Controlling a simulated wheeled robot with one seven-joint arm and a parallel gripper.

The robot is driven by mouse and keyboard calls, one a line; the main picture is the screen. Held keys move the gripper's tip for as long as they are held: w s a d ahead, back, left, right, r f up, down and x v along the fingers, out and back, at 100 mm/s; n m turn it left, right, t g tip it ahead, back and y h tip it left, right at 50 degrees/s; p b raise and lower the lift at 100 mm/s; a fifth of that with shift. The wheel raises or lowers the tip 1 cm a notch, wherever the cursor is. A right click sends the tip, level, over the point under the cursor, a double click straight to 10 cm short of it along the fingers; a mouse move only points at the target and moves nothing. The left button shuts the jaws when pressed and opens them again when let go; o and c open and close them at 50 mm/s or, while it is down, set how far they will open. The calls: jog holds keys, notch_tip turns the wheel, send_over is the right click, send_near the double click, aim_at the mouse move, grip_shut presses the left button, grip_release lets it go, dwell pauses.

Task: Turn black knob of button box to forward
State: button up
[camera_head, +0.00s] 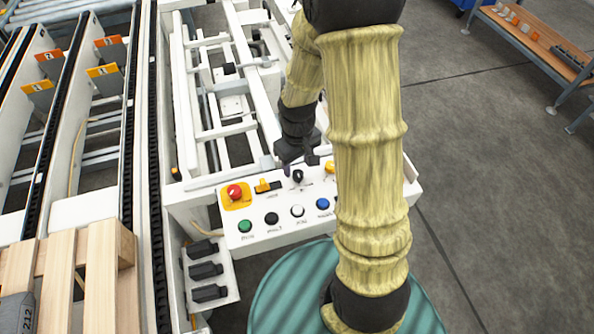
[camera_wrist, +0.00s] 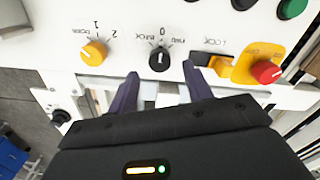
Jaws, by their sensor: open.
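The white button box (camera_head: 256,229) stands in the middle of the head view. Its black knob (camera_head: 297,176) sits on the top panel between the yellow lock switch and a yellow knob. In the wrist view the black knob (camera_wrist: 159,59) is near the centre, with "BACK", "0" and "FWD" printed around it. Its white pointer line is visible, pointing roughly toward the 0 mark. My gripper (camera_wrist: 162,80) is open, its two dark fingers on either side of and just short of the knob, not touching it. In the head view my gripper (camera_head: 297,165) hovers just behind the knob.
On the box are a red emergency stop (camera_head: 235,192), a yellow lock switch (camera_wrist: 221,66), a yellow knob (camera_wrist: 94,53), and green, black, white and blue buttons. My arm hides the box's right part. White frame bars lie behind the box; a wooden pallet (camera_head: 88,270) is at left.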

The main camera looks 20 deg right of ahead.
aim_at(298, 173)
jog(key=shift+f, duration=1.8)
jog(key=shift+c, duration=0.2)
jog(key=c, duration=0.9)
jog(key=shift+m, duration=0.3)
jog(key=m+p, duration=0.1)
jog(key=m, duration=0.3)
jog(key=shift+r, duration=0.1)
jog(key=shift+m+p, duration=0.75)
jog(key=shift+m, duration=1.45)
